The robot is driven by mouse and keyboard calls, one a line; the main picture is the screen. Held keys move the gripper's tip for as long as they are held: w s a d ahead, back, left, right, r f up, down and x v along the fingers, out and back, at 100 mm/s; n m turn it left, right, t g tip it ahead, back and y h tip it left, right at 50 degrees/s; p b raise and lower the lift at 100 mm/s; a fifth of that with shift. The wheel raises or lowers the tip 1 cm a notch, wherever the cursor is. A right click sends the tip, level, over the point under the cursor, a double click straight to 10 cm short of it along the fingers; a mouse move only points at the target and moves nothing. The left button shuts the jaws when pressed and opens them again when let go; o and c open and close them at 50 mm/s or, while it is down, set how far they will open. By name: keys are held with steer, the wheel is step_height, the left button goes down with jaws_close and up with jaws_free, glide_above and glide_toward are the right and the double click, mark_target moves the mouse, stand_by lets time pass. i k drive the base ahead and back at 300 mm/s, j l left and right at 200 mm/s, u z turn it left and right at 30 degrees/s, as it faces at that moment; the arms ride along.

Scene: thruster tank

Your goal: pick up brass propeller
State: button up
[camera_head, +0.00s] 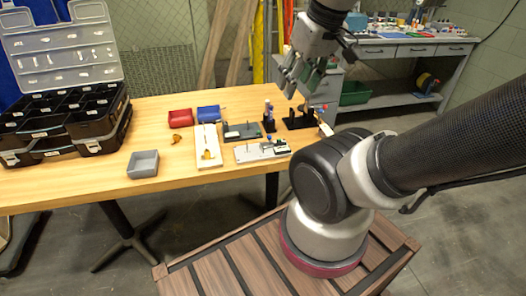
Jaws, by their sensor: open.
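A small brass-coloured piece (176,139), which looks like the propeller, lies on the wooden table just below the red bin. A second brass-coloured piece (207,155) is on a pale board (208,164) to its right. They are too small to tell their exact shapes. My gripper (300,86) is open and empty, raised above the right end of the table. It is well to the right of both brass pieces and apart from them.
A red bin (180,116), a blue bin (208,112) and a grey bin (143,163) stand on the table (85,183). A black open organiser case (65,130) fills the left end. Fixtures (262,151) and tool holders crowd the right end. The front left is clear.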

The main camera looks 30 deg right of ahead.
mark_target(176, 137)
steer(key=i+j+z, duration=0.25)
steer(key=i+j, duration=0.5)
steer(key=j, duration=0.1)
